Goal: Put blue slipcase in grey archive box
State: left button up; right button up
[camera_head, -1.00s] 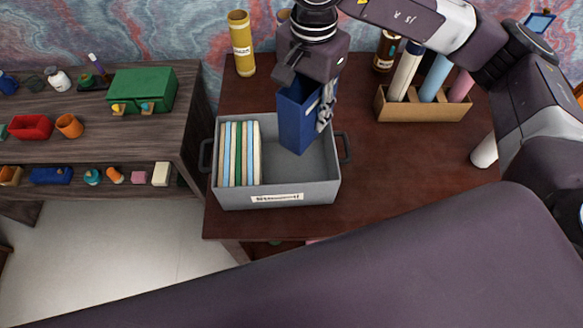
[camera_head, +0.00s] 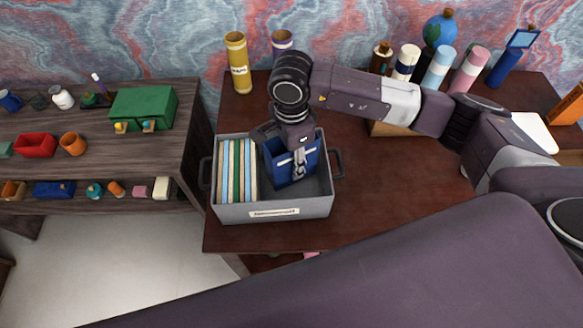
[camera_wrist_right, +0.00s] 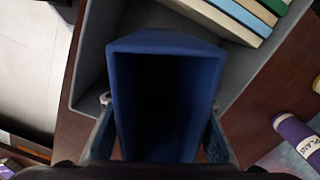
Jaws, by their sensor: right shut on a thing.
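The blue slipcase (camera_head: 281,171) is inside the grey archive box (camera_head: 233,213), to the right of a row of thin books standing in it. In the right wrist view the slipcase (camera_wrist_right: 166,95) shows its dark open side, with the box wall (camera_wrist_right: 92,60) around it. My right gripper (camera_head: 299,158) is shut on the slipcase from above. In the right wrist view its two fingers (camera_wrist_right: 160,135) lie on either side of the slipcase. Whether the slipcase touches the box floor is hidden. My left gripper is not in view.
Several books (camera_head: 238,170) fill the left part of the box. Yellow (camera_head: 237,62) and purple (camera_head: 282,42) tubes stand behind it. A wooden holder (camera_head: 392,129) with rolled tubes is at the back right. The desk (camera_head: 385,195) right of the box is clear.

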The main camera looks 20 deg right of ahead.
aim_at(291, 173)
jog(key=shift+f, duration=0.8)
notch_tip(291, 173, down, 3)
jog(key=shift+f+p, duration=0.2)
jog(key=shift+p, duration=0.4)
jog(key=shift+f, duration=0.45)
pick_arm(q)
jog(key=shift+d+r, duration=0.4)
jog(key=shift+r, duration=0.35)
pick_arm(e)
jog(key=shift+f, duration=0.1)
jog(key=o, duration=1.2)
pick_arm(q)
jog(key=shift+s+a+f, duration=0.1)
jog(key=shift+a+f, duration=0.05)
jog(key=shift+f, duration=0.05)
